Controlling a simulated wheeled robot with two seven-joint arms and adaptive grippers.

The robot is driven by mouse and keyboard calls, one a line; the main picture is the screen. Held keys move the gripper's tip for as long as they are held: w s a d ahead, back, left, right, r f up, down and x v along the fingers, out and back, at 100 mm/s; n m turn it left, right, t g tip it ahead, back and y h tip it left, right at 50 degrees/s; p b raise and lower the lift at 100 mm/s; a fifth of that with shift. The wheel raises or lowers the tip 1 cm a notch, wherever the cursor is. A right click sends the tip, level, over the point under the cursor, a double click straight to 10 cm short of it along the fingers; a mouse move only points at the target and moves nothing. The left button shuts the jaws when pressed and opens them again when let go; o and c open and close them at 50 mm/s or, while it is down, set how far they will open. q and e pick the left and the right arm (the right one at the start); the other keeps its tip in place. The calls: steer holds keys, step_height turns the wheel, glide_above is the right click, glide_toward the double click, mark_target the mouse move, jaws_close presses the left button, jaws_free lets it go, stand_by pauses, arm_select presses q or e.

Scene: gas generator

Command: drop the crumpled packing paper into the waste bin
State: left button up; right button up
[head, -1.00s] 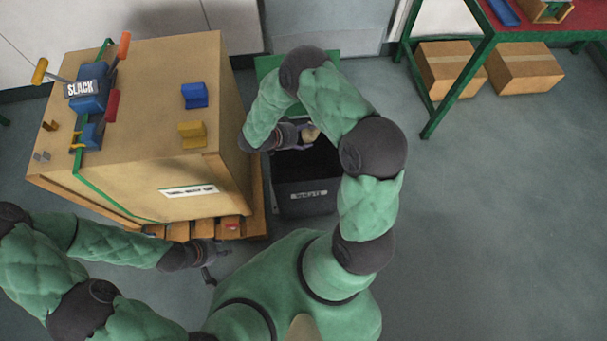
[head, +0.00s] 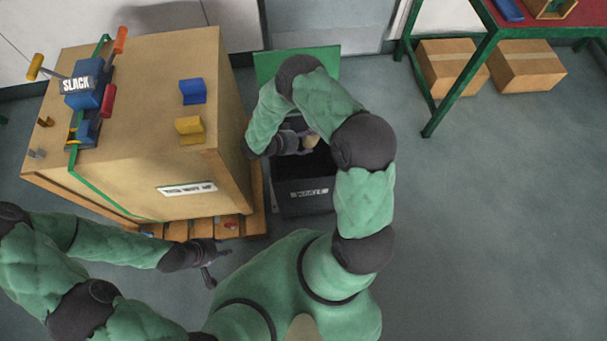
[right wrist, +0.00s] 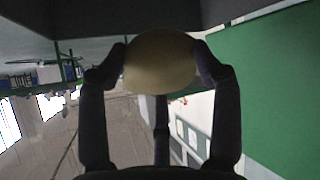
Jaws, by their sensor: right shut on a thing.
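The crumpled packing paper is a tan, rounded lump (head: 312,141) between the fingers of my right gripper (head: 303,140), over the opening of the waste bin. It also shows in the right wrist view (right wrist: 160,62), with a dark finger pressed on each side. The waste bin (head: 304,199) is a dark box with a white label on its front and a green lid (head: 265,64) raised behind it. My right arm hides part of the bin and lid. My left gripper (head: 212,267) is low in front of the crate's pallet, away from the paper; its finger opening is too small to judge.
A large brown crate (head: 130,140) on a wooden pallet (head: 190,229) stands close to the bin's left, with coloured blocks and a tie-down on top. A green-framed table (head: 470,70) with cardboard boxes (head: 525,68) beneath is at upper right. The floor right of the bin is clear.

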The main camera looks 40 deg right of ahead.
steer(key=o, duration=0.9)
step_height(320, 180, up, 10)
stand_by(0.6)
